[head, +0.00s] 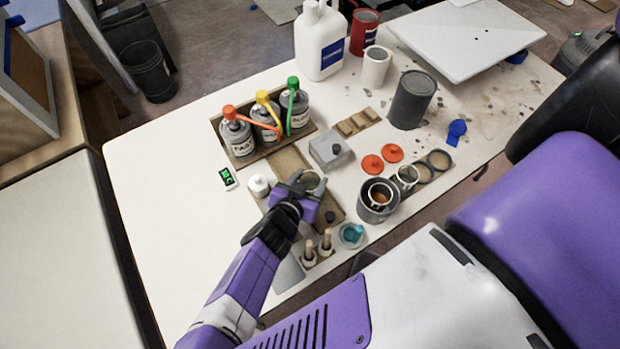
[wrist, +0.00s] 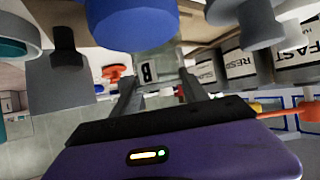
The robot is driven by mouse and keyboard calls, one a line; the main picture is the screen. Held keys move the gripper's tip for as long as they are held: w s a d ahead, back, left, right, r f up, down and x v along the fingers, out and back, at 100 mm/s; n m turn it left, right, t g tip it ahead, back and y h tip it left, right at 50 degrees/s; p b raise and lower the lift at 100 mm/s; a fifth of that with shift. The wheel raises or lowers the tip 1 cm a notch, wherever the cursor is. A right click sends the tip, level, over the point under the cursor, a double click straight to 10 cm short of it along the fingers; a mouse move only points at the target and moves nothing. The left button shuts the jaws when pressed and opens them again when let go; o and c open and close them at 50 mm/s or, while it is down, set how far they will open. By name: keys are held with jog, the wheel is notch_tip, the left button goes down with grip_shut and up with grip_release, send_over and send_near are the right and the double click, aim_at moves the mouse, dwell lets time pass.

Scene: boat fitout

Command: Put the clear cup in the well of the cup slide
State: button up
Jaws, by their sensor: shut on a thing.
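My gripper (head: 310,186) is shut on the clear cup (wrist: 160,66), seen between my two fingers (wrist: 160,88) in the wrist view with a dark letter B on it. In the head view a round rim of the cup (head: 313,179) shows at my gripper, over the middle of the bench. A tan board (head: 289,160), which looks like the cup slide, runs beneath my gripper, with a dark knob (head: 330,216) near its front end. My gripper hides the board's middle, so I cannot see the well or tell whether the cup touches the board.
Three pump bottles (head: 266,122) stand in a wooden tray behind my gripper. A grey box (head: 331,151) with a knob is behind right. A grey pot (head: 377,203) stands to the right, and two wooden-handled tools (head: 318,246) in front.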

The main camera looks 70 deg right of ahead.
jog(key=o, duration=1.3)
jog(key=shift+f, duration=0.1)
jog(key=b+v, duration=0.2)
jog(key=v, duration=1)
jog(key=shift+w, duration=0.1)
